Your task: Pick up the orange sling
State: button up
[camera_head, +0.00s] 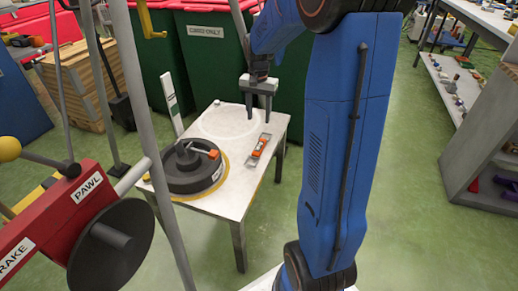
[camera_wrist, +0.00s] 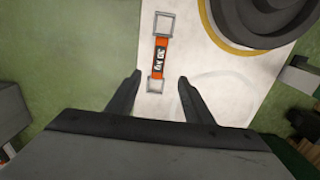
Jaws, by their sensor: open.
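The orange sling (camera_head: 260,147) lies flat on a small white table (camera_head: 213,203), near its right edge. It has a grey metal buckle at each end. In the wrist view the sling (camera_wrist: 161,55) shows a label reading 30 kg, and its near buckle lies roughly between and just beyond my fingertips. My gripper (camera_head: 258,115) is open and empty, above the far part of the table. In the wrist view its two fingers (camera_wrist: 159,80) are spread apart, and neither is seen touching the sling.
A black round turntable (camera_head: 190,170) with an orange piece on it stands left of the sling. A red PAWL and BRAKE unit (camera_head: 60,215) and grey poles fill the left foreground. Green bins (camera_head: 212,55) stand behind the table. A shelf (camera_head: 485,135) is at right; green floor between is clear.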

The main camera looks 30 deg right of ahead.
aim_at(259, 146)
notch_tip(259, 146, down, 15)
jog(key=shift+d+f, duration=0.1)
jog(key=shift+d, duration=0.05)
grip_shut()
dwell(0.6)
